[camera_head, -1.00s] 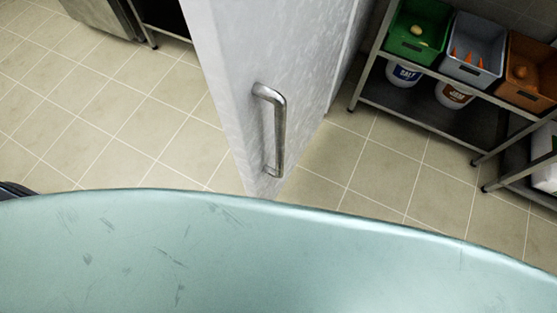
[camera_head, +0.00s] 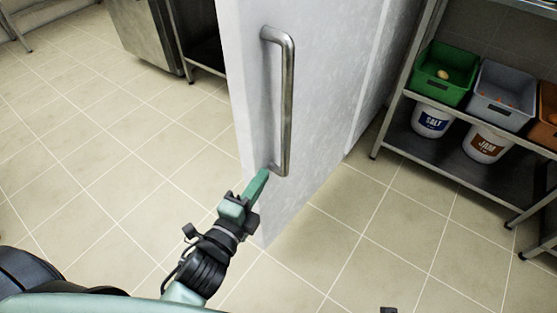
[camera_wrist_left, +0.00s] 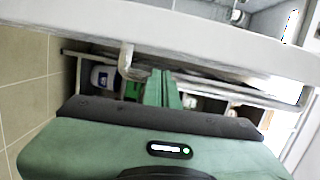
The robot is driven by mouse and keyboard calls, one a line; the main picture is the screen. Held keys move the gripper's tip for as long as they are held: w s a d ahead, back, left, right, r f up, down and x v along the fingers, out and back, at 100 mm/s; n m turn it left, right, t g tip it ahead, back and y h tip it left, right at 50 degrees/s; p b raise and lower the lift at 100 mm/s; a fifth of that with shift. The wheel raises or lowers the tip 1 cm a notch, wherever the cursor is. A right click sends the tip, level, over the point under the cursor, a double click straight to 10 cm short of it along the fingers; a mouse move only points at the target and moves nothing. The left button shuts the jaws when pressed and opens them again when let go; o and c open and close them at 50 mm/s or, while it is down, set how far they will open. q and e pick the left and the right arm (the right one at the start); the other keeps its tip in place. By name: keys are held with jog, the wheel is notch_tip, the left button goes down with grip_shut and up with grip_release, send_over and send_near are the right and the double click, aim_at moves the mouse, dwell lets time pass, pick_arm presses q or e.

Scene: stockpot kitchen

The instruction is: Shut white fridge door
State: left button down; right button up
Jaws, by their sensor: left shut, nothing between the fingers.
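The white fridge door (camera_head: 335,90) stands open in the head view, its narrow edge and handle side towards me. A long metal handle (camera_head: 288,95) runs upright on it. My left gripper (camera_head: 262,176) is shut and empty, its green fingertips close beside the handle's lower end; I cannot tell if they touch. In the left wrist view, the closed fingers (camera_wrist_left: 163,88) point at the door (camera_wrist_left: 170,32), with the curved handle end (camera_wrist_left: 130,64) just left of them. My right gripper is not seen clearly in either view.
A metal shelf rack on the right holds a green bin (camera_head: 443,75), a grey bin (camera_head: 502,95), and salt (camera_head: 431,120) and jam (camera_head: 486,143) buckets. A steel cabinet (camera_head: 147,35) stands at the back left. The tiled floor (camera_head: 90,165) is clear.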

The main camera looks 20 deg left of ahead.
aim_at(278, 147)
pick_arm(q)
jog(key=w, duration=0.3)
jog(key=w+d+r, duration=0.1)
jog(key=w, duration=0.5)
jog(key=shift+d+r, duration=0.2)
jog(key=shift+d, duration=0.05)
jog(key=shift+w, duration=0.3)
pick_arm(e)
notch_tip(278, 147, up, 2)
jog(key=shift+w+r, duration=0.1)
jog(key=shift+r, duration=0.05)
